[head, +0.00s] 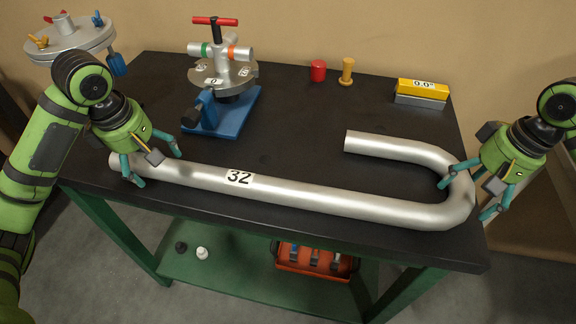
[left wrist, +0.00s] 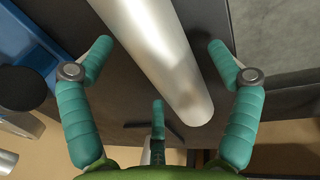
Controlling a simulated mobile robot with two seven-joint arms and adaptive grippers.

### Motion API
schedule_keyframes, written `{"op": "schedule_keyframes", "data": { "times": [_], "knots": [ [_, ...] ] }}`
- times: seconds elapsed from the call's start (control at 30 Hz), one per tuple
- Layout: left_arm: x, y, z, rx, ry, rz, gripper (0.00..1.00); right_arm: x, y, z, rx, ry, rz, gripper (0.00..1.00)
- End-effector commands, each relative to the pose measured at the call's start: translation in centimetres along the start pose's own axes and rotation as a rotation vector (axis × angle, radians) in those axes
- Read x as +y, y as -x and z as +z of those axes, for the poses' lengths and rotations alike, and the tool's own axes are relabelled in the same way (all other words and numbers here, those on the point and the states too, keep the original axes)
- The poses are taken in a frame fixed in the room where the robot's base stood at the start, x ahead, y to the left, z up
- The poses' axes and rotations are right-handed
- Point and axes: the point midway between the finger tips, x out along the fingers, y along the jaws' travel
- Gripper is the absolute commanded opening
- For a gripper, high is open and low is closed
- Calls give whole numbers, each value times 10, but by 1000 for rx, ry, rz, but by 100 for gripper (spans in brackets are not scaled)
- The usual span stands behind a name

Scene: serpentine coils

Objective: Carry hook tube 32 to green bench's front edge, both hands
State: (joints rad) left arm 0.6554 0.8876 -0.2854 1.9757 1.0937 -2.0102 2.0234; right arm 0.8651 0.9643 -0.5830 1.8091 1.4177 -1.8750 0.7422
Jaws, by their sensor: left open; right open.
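The silver hook tube 32 (head: 300,195) lies on the black top of the green bench (head: 290,115), along its front edge. Its bend is at the right, and its short leg points back left. My left gripper (head: 152,165) is open over the tube's left end, with fingers on either side of it. In the left wrist view the tube (left wrist: 165,50) runs between the open fingertips (left wrist: 158,52), with no clear contact. My right gripper (head: 465,198) is open at the bend, with fingers on either side of it; I cannot tell whether they touch.
A blue-based bending tool (head: 222,110) stands at the back left. A red cylinder (head: 318,71), a yellow spool (head: 347,72) and a yellow-grey level (head: 421,93) stand along the back. A red toolbox (head: 316,262) is on the lower shelf. The bench's middle is clear.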

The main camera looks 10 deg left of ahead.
Motion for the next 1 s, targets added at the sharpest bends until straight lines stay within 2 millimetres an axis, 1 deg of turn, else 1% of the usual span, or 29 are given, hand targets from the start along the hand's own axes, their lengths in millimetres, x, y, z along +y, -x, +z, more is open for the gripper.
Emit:
{"op": "schedule_keyframes", "data": {
  "times": [0.17, 0.4, 0.6, 0.8, 1.0],
  "knots": [
    [1, 19, -1, 5, 0, 6, 90, 0, 0, 0, 0, -2, 0, 89],
    [1, 62, -1, 5, -1, 7, 90, 0, 0, 0, 0, -2, 0, 89],
    [0, 93, -1, 4, 2, 7, 90, 0, 0, 0, 0, -2, 0, 89],
    [0, 112, 0, 2, -1, 4, 90, 0, 0, 0, 0, -2, 0, 89],
    [-1, 119, 0, 1, 1, 1, 90, 0, 1, 0, 1, -2, 0, 89]
  ]
}}
